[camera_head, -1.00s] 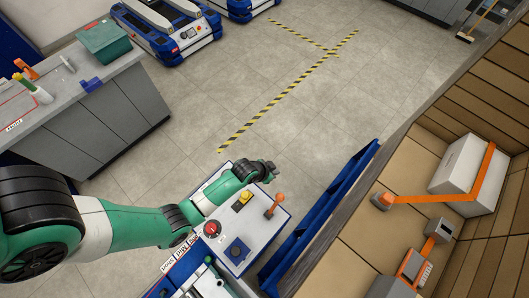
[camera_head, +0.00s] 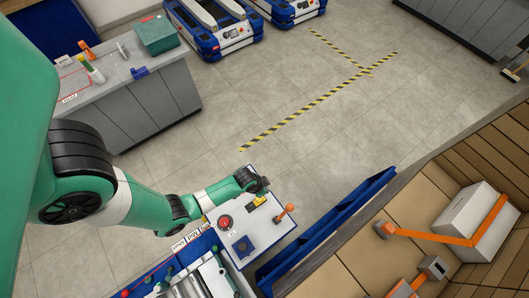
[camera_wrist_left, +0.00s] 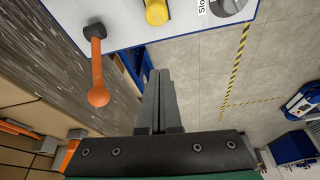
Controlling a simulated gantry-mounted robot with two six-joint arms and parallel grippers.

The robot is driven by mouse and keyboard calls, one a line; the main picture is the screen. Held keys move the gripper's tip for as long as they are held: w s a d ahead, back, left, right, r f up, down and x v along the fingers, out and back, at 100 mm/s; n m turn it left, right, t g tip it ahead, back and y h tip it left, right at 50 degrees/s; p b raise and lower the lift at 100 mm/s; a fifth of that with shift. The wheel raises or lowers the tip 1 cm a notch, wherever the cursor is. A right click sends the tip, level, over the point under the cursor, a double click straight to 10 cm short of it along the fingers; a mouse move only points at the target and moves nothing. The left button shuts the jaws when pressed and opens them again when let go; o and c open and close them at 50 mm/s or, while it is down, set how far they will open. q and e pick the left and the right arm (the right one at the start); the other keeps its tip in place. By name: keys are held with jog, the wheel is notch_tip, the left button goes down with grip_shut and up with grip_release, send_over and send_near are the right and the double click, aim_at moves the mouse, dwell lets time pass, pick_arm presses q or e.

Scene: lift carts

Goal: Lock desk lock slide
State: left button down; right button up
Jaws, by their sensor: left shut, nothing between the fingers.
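The desk is a white control panel (camera_head: 262,236) at the lower middle of the head view. It carries a red round button (camera_head: 225,222), a yellow knob (camera_head: 258,201), a dark blue square part (camera_head: 243,246) and an orange lever (camera_head: 285,212). My left gripper (camera_head: 264,184) is at the panel's far edge, close to the yellow knob. In the left wrist view its fingers (camera_wrist_left: 161,98) are shut and empty, with the orange lever (camera_wrist_left: 97,68) and yellow knob (camera_wrist_left: 156,12) beyond. I cannot tell which part is the lock slide. My right gripper is out of view.
A blue rail (camera_head: 330,232) and a wooden-walled cart with a white box (camera_head: 462,221) and orange strap stand to the right. Open floor with striped tape (camera_head: 320,100) lies behind.

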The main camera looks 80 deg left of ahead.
pick_arm(q)
jog(key=b, duration=0.8)
send_over(264, 198)
jog(key=w, duration=0.4)
jog(key=f, duration=0.6)
jog(key=a+f, duration=0.1)
jog(key=f, duration=0.2)
jog(key=shift+s, duration=0.2)
jog(key=shift+s+d+r+p, duration=0.1)
jog(key=shift+s+d+p, duration=0.15)
jog(key=shift+s, duration=0.7)
jog(key=shift+s+d+r+p, duration=0.1)
jog(key=shift+s+d, duration=0.15)
jog(key=shift+s, duration=0.65)
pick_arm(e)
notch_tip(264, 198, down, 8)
pick_arm(q)
jog(key=shift+s, duration=0.1)
